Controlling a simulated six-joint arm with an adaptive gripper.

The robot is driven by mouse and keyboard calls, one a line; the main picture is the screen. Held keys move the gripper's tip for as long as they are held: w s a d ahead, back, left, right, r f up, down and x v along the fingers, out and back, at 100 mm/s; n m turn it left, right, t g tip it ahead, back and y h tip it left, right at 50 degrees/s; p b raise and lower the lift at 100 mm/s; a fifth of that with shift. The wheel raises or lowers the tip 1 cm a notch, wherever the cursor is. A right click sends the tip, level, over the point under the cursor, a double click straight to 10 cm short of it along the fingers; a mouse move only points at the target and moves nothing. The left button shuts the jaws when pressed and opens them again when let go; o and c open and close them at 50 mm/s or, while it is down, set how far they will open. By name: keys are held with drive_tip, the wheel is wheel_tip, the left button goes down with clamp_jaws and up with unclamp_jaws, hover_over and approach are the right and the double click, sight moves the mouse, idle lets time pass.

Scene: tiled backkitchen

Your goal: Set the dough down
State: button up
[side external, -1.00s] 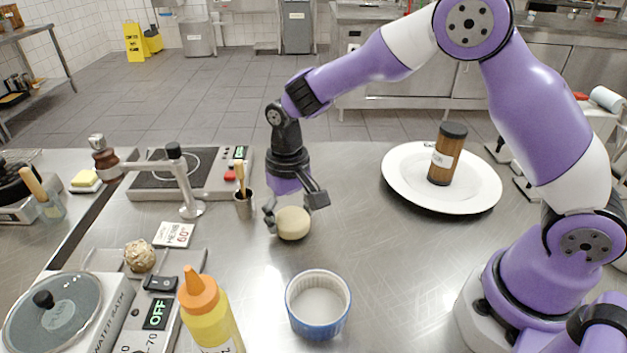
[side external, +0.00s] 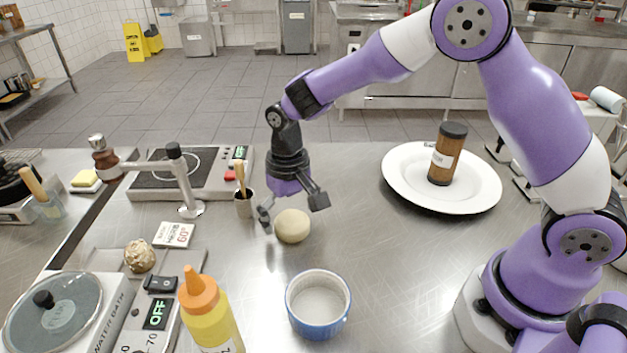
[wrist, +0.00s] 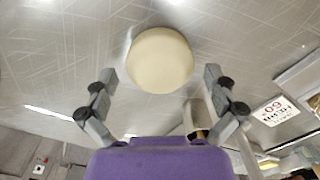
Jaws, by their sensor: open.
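The dough (side external: 292,226) is a pale, round ball resting on the steel counter near the middle of the side external view. My gripper (side external: 293,209) is open just above and behind it, pointing down, with its fingers apart. In the wrist view the dough (wrist: 160,60) lies ahead of the open fingertips of my gripper (wrist: 160,78), roughly centred between them. No finger appears to touch it there.
A blue ramekin (side external: 318,304) and a yellow squeeze bottle (side external: 211,315) stand in front. A small cup with a brush (side external: 243,205) and a price card (side external: 173,235) are to the left. A white plate (side external: 400,190) holding a brown jar (side external: 447,155) is at right.

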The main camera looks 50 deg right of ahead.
sight(291, 215)
wheel_tip(291, 215, up, 11)
drive_tip(key=s+d+r+n+t, duration=0.1)
drive_tip(key=s+d+r+t, duration=0.1)
drive_tip(key=s+d, duration=0.2)
drive_tip(key=s+d+r+n+t, duration=0.1)
drive_tip(key=s+d+r+t, duration=0.2)
drive_tip(key=s, duration=0.8)
drive_tip(key=shift+s+d+r+t, duration=0.15)
drive_tip(key=shift+s+d+t, duration=0.15)
drive_tip(key=shift+d, duration=0.4)
